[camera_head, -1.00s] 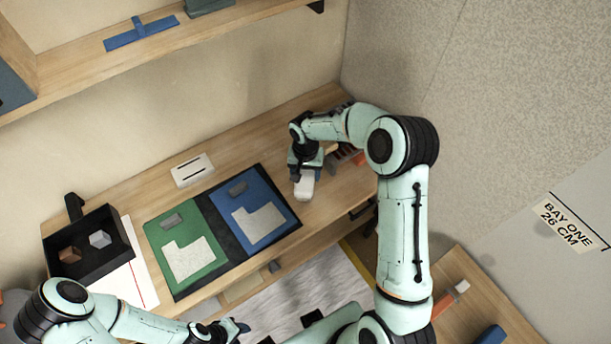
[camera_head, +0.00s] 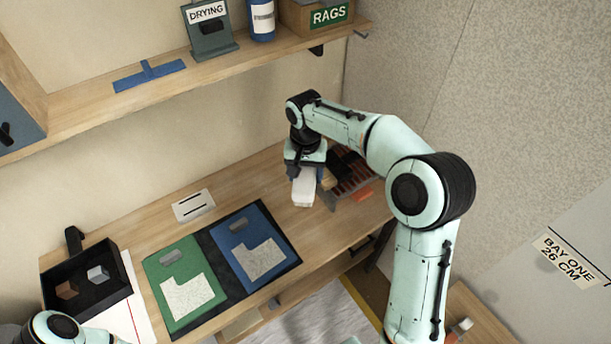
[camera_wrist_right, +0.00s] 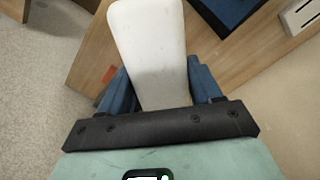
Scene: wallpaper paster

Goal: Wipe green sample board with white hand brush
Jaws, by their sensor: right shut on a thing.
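The white hand brush (camera_head: 303,190) is held in my right gripper (camera_head: 305,172), to the right of the blue board. It fills the space between the blue fingers in the right wrist view (camera_wrist_right: 150,50), and the gripper is shut on it. The green sample board (camera_head: 160,262) lies on the bench in a black tray (camera_head: 222,272), with a pale cut-out patch (camera_head: 188,298) and a grey piece on it. The blue board (camera_head: 238,232) lies beside it on the right. Of my left arm only a link shows at the lower left; its gripper is out of view.
A black box (camera_head: 125,288) with two small blocks stands left of the green board. A white slotted plate (camera_head: 193,206) lies behind the boards. A dark rack (camera_head: 352,172) stands right of the brush. A shelf (camera_head: 180,82) runs above.

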